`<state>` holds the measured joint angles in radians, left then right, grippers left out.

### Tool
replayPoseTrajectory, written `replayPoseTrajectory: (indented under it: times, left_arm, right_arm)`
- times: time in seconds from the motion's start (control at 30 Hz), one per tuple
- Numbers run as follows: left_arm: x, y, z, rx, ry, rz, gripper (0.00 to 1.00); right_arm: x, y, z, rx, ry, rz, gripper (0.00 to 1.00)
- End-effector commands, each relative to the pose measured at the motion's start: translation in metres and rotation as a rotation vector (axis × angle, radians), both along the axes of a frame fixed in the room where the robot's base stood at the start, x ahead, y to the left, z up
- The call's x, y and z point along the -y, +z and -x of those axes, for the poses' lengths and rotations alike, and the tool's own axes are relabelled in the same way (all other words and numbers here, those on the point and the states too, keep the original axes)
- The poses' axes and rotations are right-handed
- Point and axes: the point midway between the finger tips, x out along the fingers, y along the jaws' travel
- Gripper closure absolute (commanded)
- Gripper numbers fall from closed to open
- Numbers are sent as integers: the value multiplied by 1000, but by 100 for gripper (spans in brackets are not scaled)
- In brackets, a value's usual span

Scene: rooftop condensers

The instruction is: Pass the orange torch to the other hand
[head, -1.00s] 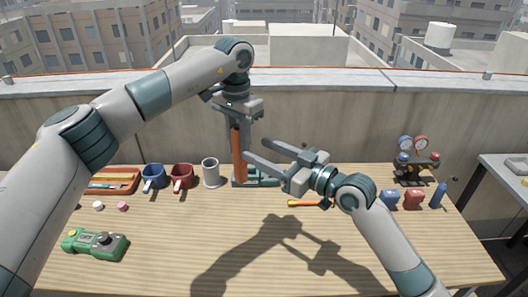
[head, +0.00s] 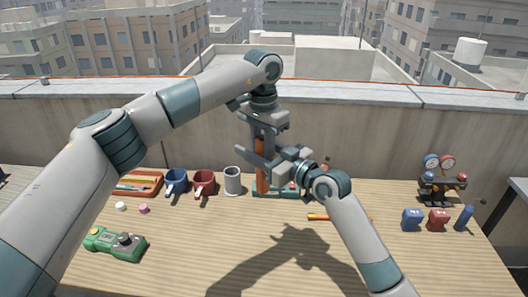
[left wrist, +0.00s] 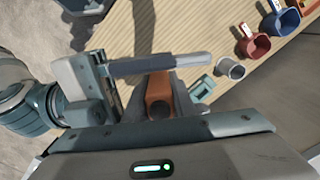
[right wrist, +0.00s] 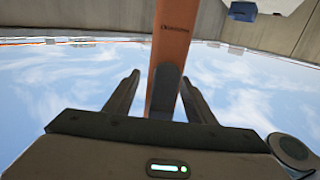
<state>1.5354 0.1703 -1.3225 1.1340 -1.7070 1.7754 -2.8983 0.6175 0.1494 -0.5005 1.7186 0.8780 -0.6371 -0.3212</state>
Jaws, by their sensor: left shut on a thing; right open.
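The orange torch (head: 261,172) hangs upright, held by my left gripper (head: 262,132) above the back of the table. In the left wrist view the torch (left wrist: 158,92) is seen end-on, between the fingers. My right gripper (head: 256,153) is open at the torch, below the left one, reaching in from the right. In the right wrist view the torch (right wrist: 172,45) stands between the two spread right fingers, with a dark left finger lying along it. Whether the right fingers touch it cannot be told.
A grey cup (head: 232,181), a red mug (head: 204,183), a blue mug (head: 176,181) and a red tray (head: 157,185) stand back left. A green meter (head: 114,243) lies front left. A gauge set (head: 440,182) and small blocks (head: 437,219) stand right. The front middle is clear.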

Motion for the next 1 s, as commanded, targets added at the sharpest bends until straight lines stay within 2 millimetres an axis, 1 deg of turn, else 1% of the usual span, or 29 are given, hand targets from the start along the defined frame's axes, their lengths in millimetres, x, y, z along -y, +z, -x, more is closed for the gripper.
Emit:
replayPoseTrajectory:
  times: [0.13, 0.43, 0.63, 0.67, 0.7, 0.77, 0.8, 1.0]
  left_arm:
    - [0, 1, 0, 1, 0, 1, 100]
    - [0, 1, 0, 1, 0, 1, 100]
    - [0, 1, 0, 1, 0, 1, 100]
    - [0, 1, 0, 1, 0, 1, 100]
    - [0, 1, 0, 0, 0, 0, 72]
    - [0, 1, 0, 0, 0, 0, 58]
    - [0, 1, 0, 0, 0, 0, 55]
    - [0, 0, 0, 0, 0, 0, 55]
  right_arm:
    - [-6, 0, -4, 0, 0, 0, 50]
    - [-6, 0, -5, 1, 0, -1, 50]
    - [-6, 0, -5, 1, 0, -1, 98]
    - [-6, 0, -5, 1, 0, -1, 100]
    - [-6, 1, -5, 1, 0, -2, 100]
    - [-6, 1, -5, 1, 0, -2, 100]
    - [-6, 1, -5, 1, 0, -2, 100]
    - [-6, 1, -5, 1, 0, -2, 100]
